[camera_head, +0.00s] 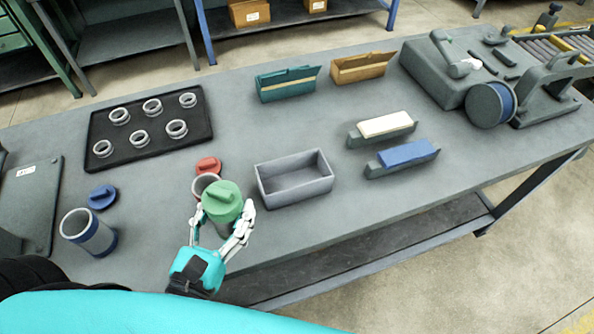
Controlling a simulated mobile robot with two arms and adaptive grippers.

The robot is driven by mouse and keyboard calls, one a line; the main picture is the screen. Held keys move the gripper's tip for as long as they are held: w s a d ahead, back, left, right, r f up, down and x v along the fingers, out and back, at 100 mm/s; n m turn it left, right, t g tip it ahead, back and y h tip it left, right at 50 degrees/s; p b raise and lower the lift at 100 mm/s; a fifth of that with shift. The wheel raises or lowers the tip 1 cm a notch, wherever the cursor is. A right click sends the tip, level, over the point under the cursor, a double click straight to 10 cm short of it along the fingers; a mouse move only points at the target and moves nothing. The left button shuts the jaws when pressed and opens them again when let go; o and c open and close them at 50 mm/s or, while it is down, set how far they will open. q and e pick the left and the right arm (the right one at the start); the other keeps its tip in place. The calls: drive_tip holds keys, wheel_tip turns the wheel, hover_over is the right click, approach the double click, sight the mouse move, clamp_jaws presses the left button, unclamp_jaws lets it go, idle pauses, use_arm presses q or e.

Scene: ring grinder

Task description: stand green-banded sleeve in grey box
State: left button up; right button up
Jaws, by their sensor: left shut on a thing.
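My left gripper (220,217) is shut on a sleeve topped by a round green cap (222,201) with a knob. The fingers are on either side of it, and most of the sleeve's body and any band are hidden under the cap. It is in front of and left of the grey box (298,194), an open, empty rectangular box in the middle of the table. Whether the held sleeve touches the table I cannot tell. My right gripper is not in view.
Behind the held sleeve are another sleeve (203,184) and a red cap (208,165). A blue-banded sleeve (87,232) and blue cap (102,197) stand left. A black tray (158,143) holds several rings. Blue (407,155) and white (386,125) blocks lie right of the box.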

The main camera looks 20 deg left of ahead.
use_arm(q)
drive_tip(key=shift+w+d+b, duration=0.1)
drive_tip(key=shift+w+b, duration=0.2)
drive_tip(key=shift+w, duration=0.6)
drive_tip(key=shift+w+d, duration=0.15)
drive_tip(key=shift+w, duration=0.15)
drive_tip(key=shift+w+d, duration=0.1)
drive_tip(key=shift+w, duration=0.25)
drive_tip(key=shift+w+d+f+b, duration=0.1)
drive_tip(key=shift+w+b, duration=0.2)
drive_tip(key=shift+b, duration=0.1)
drive_tip(key=shift+w+d+f, duration=0.55)
drive_tip(key=shift+w+f, duration=0.2)
drive_tip(key=shift+w, duration=1)
drive_tip(key=shift+w+d+f, duration=0.6)
drive_tip(key=shift+w+f, duration=0.15)
drive_tip(key=shift+w, duration=1)
drive_tip(key=shift+w+d+f, duration=0.55)
drive_tip(key=shift+w+f, duration=0.2)
drive_tip(key=shift+w, duration=1)
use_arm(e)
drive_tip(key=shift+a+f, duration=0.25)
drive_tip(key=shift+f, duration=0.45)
